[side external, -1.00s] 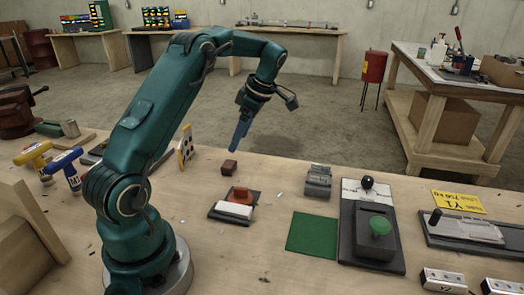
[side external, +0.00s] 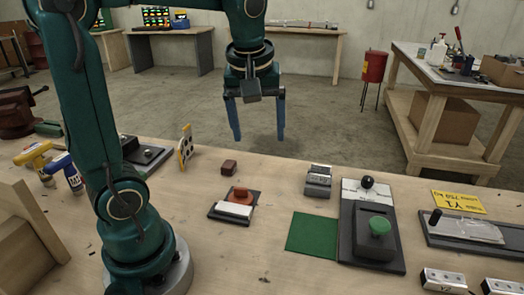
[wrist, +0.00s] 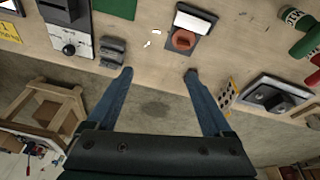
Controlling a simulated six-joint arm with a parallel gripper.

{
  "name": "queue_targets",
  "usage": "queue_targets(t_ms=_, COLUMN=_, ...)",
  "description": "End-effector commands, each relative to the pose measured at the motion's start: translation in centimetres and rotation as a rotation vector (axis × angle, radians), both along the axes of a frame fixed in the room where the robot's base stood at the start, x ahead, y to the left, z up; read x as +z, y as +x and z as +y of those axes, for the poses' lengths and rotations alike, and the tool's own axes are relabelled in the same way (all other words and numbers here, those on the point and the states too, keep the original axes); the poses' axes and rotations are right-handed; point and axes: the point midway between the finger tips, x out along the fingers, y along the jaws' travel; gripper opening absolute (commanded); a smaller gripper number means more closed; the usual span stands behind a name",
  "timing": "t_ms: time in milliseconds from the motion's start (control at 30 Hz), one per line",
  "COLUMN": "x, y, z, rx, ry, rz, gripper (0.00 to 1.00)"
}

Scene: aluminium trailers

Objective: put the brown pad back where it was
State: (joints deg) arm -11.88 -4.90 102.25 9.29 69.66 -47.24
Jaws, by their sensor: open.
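A small brown block (side external: 229,168) sits on the bare wood of the bench, behind a dark plate (side external: 217,213). On that plate are an orange-brown piece with a knob (side external: 240,195) and a white block (side external: 234,209). I cannot tell for sure which brown thing is the pad. The orange-brown piece (wrist: 184,40) and white block (wrist: 194,22) also show in the wrist view, where I cannot make out the small brown block. My gripper (side external: 258,130) is open and empty, pointing down with blue fingers spread. In the wrist view, its fingertips (wrist: 158,72) have nothing between them.
A green mat (side external: 313,235), a grey metal block (side external: 318,181) and a black-knobbed device (side external: 372,240) stand to the right. Bare bench lies in front of the dark plate.

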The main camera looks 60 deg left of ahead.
Motion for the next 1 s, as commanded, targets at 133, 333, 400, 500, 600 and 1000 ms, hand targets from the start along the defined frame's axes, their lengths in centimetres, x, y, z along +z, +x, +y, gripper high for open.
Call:
queue_targets(t_ms=133, x=-0.2, y=-3.2, z=-3.7, rx=-0.365, ry=0.031, rz=-0.06, gripper=0.85)
queue_targets(t_ms=333, x=-1.8, y=-6.7, z=-7.0, rx=-0.765, ry=0.102, rz=-0.135, gripper=0.85)
queue_targets(t_ms=400, x=-2.4, y=-7.5, z=-7.6, rx=-0.856, ry=0.124, rz=-0.155, gripper=0.85)
queue_targets(t_ms=500, x=-3.0, y=-8.2, z=-8.2, rx=-0.938, ry=0.146, rz=-0.172, gripper=0.85)
queue_targets(t_ms=600, x=-3.2, y=-8.5, z=-8.4, rx=-0.974, ry=0.156, rz=-0.179, gripper=0.85)
queue_targets(t_ms=1000, x=-3.2, y=-8.5, z=-8.4, rx=-0.976, ry=0.158, rz=-0.177, gripper=0.85)
